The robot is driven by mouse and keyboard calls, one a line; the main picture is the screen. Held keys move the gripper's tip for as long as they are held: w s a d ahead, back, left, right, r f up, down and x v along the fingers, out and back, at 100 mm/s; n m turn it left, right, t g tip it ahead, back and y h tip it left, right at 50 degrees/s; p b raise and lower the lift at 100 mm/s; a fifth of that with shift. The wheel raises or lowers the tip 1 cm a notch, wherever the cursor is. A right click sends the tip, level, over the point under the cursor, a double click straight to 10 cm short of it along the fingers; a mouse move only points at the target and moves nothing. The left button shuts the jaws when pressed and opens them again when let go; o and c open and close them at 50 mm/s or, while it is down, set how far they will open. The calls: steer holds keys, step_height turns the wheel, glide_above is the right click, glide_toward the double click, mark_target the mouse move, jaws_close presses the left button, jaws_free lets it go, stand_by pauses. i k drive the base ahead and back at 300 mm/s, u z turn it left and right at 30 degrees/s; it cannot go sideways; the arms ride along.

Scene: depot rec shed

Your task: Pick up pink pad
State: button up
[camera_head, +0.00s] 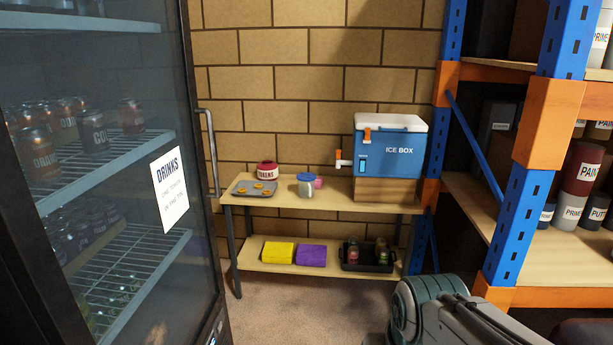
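I cannot make out a clearly pink pad. A small pink item (318,182) shows beside a metal canister with a blue lid (305,187) on the table's top; its shape is too small to tell. On the lower shelf lie a flat yellow block (278,252) and, right of it, a flat purple block (311,255), like folded cloths or pads. My arm shows at the bottom right, in front of the shelf; my gripper's fingers are not in view.
The wooden table (345,200) also holds a grey tray (242,188), a red tokens pot (267,170) and a blue ice box (390,150). A dark crate (368,266) sits below. A glass-door fridge (130,190) stands left, blue-orange racking (545,130) right. Floor (300,310) is clear.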

mark_target(319, 181)
steer(key=i, duration=3.6)
steer(key=u, duration=0.1)
